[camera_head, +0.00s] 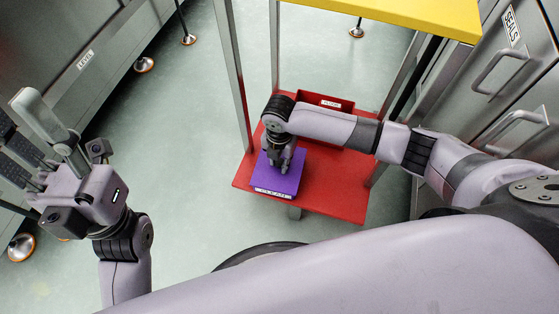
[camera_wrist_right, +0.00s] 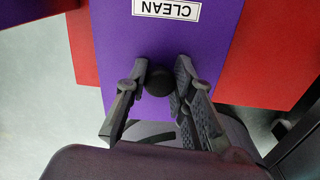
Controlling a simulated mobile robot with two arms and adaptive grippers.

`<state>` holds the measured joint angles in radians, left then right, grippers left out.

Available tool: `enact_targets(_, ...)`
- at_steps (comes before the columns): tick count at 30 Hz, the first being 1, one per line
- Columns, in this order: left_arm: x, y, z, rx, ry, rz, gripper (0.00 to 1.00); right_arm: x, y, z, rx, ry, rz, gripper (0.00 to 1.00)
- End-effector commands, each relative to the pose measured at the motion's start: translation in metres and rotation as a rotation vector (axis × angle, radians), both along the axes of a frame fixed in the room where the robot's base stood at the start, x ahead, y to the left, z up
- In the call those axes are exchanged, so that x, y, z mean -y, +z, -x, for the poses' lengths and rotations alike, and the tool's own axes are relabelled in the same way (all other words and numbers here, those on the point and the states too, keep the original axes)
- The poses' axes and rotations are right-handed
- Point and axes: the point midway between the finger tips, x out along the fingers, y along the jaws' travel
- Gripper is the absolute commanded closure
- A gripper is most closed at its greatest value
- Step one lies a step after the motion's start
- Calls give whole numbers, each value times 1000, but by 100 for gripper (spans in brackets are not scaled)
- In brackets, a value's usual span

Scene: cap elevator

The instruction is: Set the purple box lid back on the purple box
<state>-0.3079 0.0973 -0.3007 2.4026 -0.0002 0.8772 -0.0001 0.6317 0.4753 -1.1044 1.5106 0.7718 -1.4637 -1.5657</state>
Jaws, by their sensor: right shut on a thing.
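The purple box lid (camera_wrist_right: 120,60) is a flat purple panel with a white CLEAN label and a black knob (camera_wrist_right: 157,83). My right gripper (camera_wrist_right: 161,70) is shut on that knob, one finger on each side. In the head view, my right gripper (camera_head: 279,160) points down over the purple top (camera_head: 284,180), above the red shelf. The purple box is mostly hidden under the lid, so I cannot tell whether the lid rests on it or hangs just above. My left gripper (camera_head: 45,140) is at the far left, raised, empty and apparently open.
The red shelf (camera_head: 335,200) belongs to a metal-framed cart with a yellow top (camera_head: 410,12). A labelled red bin (camera_head: 322,102) stands behind the lid. Grey drawers (camera_head: 530,95) with handles stand at the right. A machine (camera_head: 75,50) is at the left. Green floor lies between.

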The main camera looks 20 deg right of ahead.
Motion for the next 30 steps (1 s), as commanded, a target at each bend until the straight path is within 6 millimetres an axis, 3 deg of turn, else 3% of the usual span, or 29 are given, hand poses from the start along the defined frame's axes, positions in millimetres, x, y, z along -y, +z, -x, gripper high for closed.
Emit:
enact_targets(5, 0, 0, 0, 0, 0, 0, 57, 0, -3, 0, -1, 0, 1, 100)
enact_targets(6, 0, 0, 0, 1, 0, 0, 57, 0, -3, 0, -1, 0, 1, 77)
enact_targets(15, 0, -1, 0, -4, -1, 1, 57, 0, -3, 0, -1, 0, 1, 57)
enact_targets(26, 0, -1, 1, -8, 1, 2, 57, 0, 2, 0, 1, 0, 0, 57)
enact_targets(30, -1, 17, 1, -6, 1, 2, 57, 0, 18, 0, 0, 0, 0, 57)
